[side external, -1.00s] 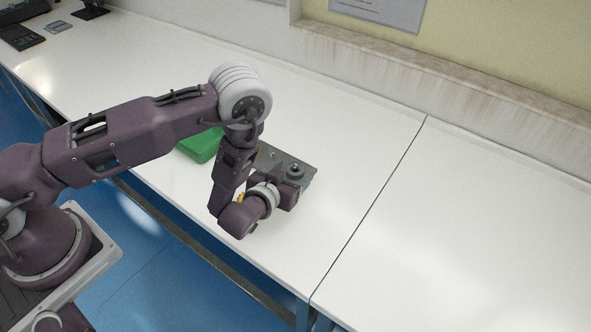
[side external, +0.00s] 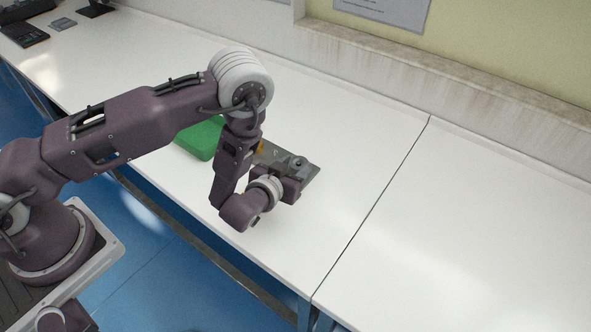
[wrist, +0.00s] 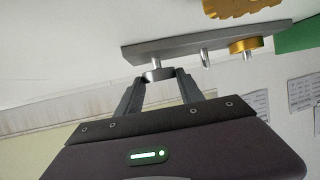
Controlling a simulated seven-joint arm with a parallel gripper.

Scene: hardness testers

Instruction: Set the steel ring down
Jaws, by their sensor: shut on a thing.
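My gripper (wrist: 161,77) is shut on the steel ring (wrist: 158,75), a grey ring held between the fingertips in the wrist view. The wrist view is upside down. The ring is at one end of a grey plate with pegs (wrist: 190,42), at the tip of a peg there; I cannot tell how far the peg is inside it. A bare peg (wrist: 205,58) stands mid-plate, and a gold ring (wrist: 244,46) is on the far peg. In the side view, my gripper (side external: 298,170) is over the right part of the plate (side external: 314,172).
A green box (side external: 200,137) stands left of the plate. A gold toothed piece (wrist: 238,6) is cut off at the top edge of the wrist view. The white bench (side external: 430,240) is clear to the right, with a seam across it.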

